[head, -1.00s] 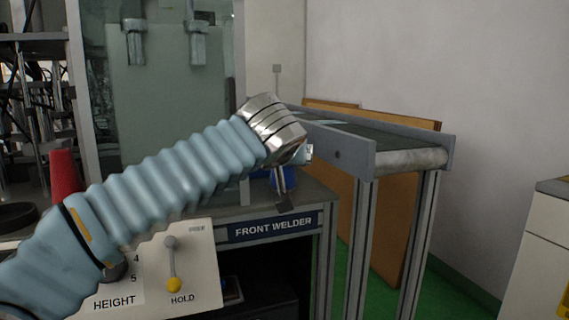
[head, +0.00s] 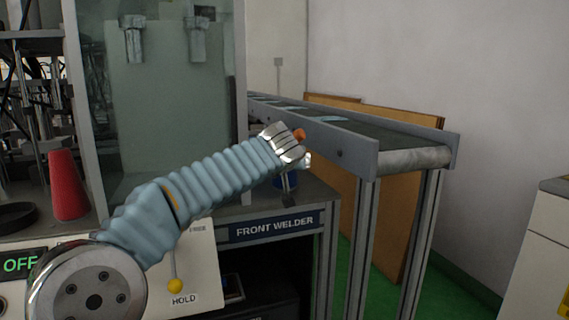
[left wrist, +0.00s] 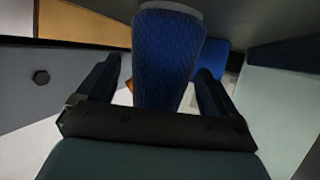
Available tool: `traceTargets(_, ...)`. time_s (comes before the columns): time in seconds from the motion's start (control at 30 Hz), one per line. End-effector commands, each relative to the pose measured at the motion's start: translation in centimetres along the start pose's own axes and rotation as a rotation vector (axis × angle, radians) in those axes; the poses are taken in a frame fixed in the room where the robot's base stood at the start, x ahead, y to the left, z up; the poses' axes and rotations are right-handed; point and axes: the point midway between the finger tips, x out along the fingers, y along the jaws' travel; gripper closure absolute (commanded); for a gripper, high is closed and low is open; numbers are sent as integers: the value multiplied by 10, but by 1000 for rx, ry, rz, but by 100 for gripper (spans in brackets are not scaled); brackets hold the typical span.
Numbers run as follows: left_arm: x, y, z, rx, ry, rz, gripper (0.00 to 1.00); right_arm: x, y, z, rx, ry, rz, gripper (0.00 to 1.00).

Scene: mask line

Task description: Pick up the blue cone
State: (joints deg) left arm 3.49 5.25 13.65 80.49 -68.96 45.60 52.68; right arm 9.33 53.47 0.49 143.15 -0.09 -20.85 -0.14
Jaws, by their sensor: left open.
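The blue cone (left wrist: 168,50) fills the top middle of the left wrist view, with a pale rim at its upper end. In the head view only a small blue part (head: 279,183) shows on the welder's top; the arm and gripper hide the rest. My left gripper (left wrist: 158,70) is open, with one dark finger on each side of the cone. Gaps show between the fingers and the cone. In the head view my left gripper (head: 290,186) points down at the cone. My right gripper is not in view.
A red cone (head: 67,186) stands at the left beside a dark ring (head: 17,216). A conveyor (head: 345,150) runs behind and right of my gripper. The FRONT WELDER label (head: 274,226) marks the cabinet's front. A glass panel (head: 165,90) rises behind the arm.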

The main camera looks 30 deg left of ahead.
Motion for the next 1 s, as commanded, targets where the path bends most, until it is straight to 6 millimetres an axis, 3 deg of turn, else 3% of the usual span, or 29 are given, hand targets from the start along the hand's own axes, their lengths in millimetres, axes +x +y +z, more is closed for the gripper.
traceTargets(0.27, 8, 0, 0, 0, 1, 1, 8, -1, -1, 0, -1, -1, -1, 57)
traceTargets(0.7, 7, 0, -1, 0, 2, 1, 72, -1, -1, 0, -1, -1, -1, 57)
traceTargets(1.0, 3, 0, -12, 0, 4, 1, 73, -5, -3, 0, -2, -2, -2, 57)
